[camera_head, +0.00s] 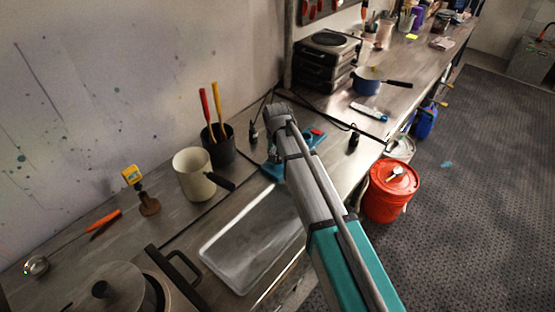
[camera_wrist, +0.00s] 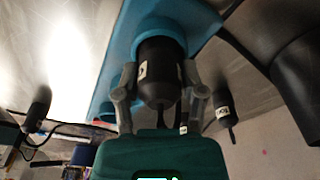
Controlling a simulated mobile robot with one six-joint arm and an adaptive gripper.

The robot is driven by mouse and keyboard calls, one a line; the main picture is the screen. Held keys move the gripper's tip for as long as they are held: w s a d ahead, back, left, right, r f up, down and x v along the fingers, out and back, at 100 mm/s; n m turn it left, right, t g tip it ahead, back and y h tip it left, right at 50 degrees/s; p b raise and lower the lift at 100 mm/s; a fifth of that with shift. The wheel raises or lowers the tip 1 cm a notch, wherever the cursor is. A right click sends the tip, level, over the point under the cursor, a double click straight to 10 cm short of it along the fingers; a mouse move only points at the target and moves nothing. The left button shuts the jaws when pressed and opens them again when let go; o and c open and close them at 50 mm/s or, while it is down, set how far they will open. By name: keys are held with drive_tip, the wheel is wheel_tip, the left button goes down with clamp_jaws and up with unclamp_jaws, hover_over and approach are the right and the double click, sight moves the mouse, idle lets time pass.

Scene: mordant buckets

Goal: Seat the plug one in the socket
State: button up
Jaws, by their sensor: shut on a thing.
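My gripper (camera_wrist: 160,76) is shut on a black plug (camera_wrist: 160,68) with a small white label too blurred to read. A cable end points away from the plug toward my wrist. The plug's far end meets a blue round collar (camera_wrist: 165,24) on a blue base; how deep it sits is hidden. The blue base also shows in the head view (camera_head: 272,171), partly behind my arm, which hides my gripper there. Two other black labelled plugs stand apart, one at the left (camera_wrist: 38,105) and one at the right (camera_wrist: 222,104) of the wrist view.
A black cup (camera_head: 219,152) with red and yellow handled tools and a cream mug (camera_head: 193,175) stand left of the blue base. A clear tray (camera_head: 245,245) lies in front. A blue pot (camera_head: 367,82) stands farther back. Thin cables cross the bench.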

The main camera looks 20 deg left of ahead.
sight(277, 153)
drive_tip(key=shift+f, duration=0.4)
drive_tip(key=o, duration=1.2)
drive_tip(key=shift+r, duration=0.1)
drive_tip(key=shift+r, duration=0.15)
drive_tip(key=r+p, duration=0.4)
drive_tip(key=s+r+p, duration=0.1)
drive_tip(key=r+p, duration=0.7)
drive_tip(key=shift+s+d, duration=0.15)
drive_tip(key=shift+s, duration=0.05)
drive_tip(key=shift+d, duration=0.1)
idle(0.7)
